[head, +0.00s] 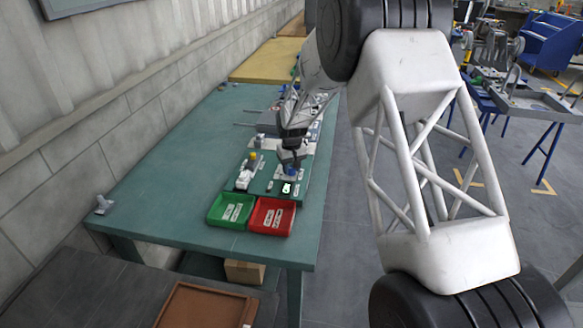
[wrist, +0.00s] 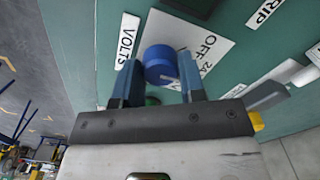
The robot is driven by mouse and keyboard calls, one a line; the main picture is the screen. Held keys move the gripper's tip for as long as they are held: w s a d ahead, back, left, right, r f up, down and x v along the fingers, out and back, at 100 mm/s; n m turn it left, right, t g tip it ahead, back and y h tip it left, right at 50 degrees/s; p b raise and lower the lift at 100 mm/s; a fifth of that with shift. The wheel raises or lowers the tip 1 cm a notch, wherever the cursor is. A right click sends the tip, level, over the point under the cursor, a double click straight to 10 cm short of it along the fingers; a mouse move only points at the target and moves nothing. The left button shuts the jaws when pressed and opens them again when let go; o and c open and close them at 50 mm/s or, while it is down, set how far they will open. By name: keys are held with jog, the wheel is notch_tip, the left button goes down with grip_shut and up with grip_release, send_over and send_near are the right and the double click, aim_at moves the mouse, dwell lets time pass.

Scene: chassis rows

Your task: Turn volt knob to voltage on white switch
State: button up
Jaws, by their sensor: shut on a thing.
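The blue volt knob (wrist: 160,64) sits on a white dial plate (wrist: 211,45) in the wrist view. The plate shows "OFF" and part of a "24" marking; the rest is hidden. A "VOLTS" label (wrist: 127,42) lies beside the plate. My gripper (wrist: 158,77) is shut on the knob, one finger on each side. A pale mark shows low on the knob's face, but its exact setting is unclear. In the head view my gripper (head: 291,166) is over the blue knob (head: 290,172). A white switch-like part (head: 245,174) stands to its left; its marking is unreadable.
A green bin (head: 231,223) and a red bin (head: 271,229) stand at the panel's near end, holding labelled pieces. A yellow knob (head: 253,155) stands near the white part. A "TRIP" label (wrist: 264,12) shows in the wrist view.

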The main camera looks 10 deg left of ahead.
aim_at(292, 168)
jog(key=shift+m, duration=0.5)
jog(key=o, duration=0.9)
jog(key=shift+r, duration=0.1)
jog(key=shift+r, duration=3.8)
jog(key=shift+r, duration=0.1)
